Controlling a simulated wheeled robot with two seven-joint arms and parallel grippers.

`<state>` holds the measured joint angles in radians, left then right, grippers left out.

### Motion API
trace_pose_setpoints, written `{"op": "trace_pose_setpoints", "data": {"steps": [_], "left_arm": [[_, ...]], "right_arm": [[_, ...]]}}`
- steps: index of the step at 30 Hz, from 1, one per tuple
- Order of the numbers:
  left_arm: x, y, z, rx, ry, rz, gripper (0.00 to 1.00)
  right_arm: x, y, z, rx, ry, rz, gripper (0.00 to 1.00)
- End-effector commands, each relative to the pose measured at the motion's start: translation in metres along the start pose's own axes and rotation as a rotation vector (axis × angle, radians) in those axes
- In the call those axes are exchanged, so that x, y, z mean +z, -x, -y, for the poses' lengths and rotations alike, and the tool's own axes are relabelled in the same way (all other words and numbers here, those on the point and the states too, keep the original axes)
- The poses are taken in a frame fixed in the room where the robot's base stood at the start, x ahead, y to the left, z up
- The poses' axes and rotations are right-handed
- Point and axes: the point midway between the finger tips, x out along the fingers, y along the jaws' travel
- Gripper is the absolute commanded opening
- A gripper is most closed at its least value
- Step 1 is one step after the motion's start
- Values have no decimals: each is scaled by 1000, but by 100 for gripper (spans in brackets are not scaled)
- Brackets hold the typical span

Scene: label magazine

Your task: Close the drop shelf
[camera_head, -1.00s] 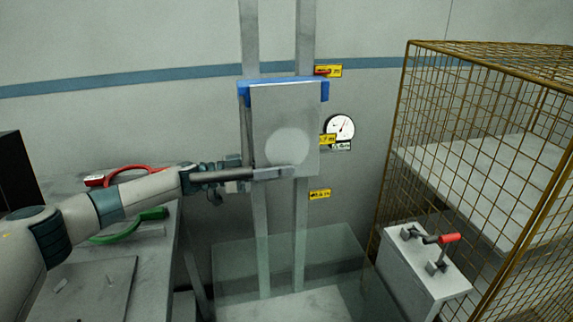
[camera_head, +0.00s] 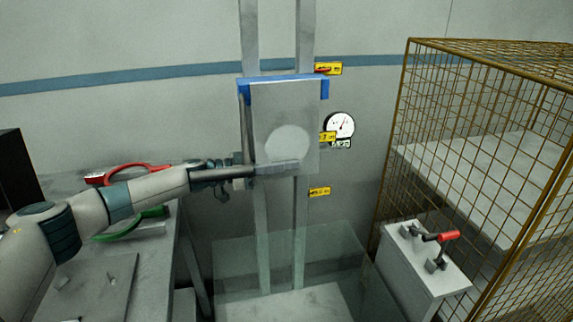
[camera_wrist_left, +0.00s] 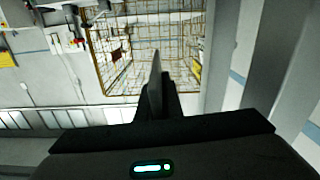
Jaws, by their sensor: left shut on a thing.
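The drop shelf (camera_head: 265,115) is a flat grey panel with a pale round patch, hung from a blue bracket (camera_head: 285,80) on two upright grey rails. It stands close to upright in front of the rails. My left gripper (camera_head: 282,167) reaches in from the left and is shut on the shelf at its lower edge. In the left wrist view a thin dark panel edge (camera_wrist_left: 155,85) stands up from between the fingers. The fingers hide part of the lower edge. My right gripper is in neither view.
A gauge (camera_head: 340,125) and yellow labels are on the wall right of the shelf. A wire cage (camera_head: 480,130) and a grey box with a red-handled clamp (camera_head: 448,237) stand at right. A clear case (camera_head: 300,250) is below. A bench with red and green handles is at left.

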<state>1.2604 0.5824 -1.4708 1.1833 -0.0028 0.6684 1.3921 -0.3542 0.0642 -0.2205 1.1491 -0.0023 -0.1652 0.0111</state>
Motion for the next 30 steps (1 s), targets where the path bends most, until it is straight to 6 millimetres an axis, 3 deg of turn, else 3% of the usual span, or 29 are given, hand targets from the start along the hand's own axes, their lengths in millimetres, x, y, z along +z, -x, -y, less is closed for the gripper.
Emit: {"op": "trace_pose_setpoints", "data": {"steps": [30], "left_arm": [[0, 0, 1, -2, 0, 0, 0]], "right_arm": [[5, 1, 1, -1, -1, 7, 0]]}}
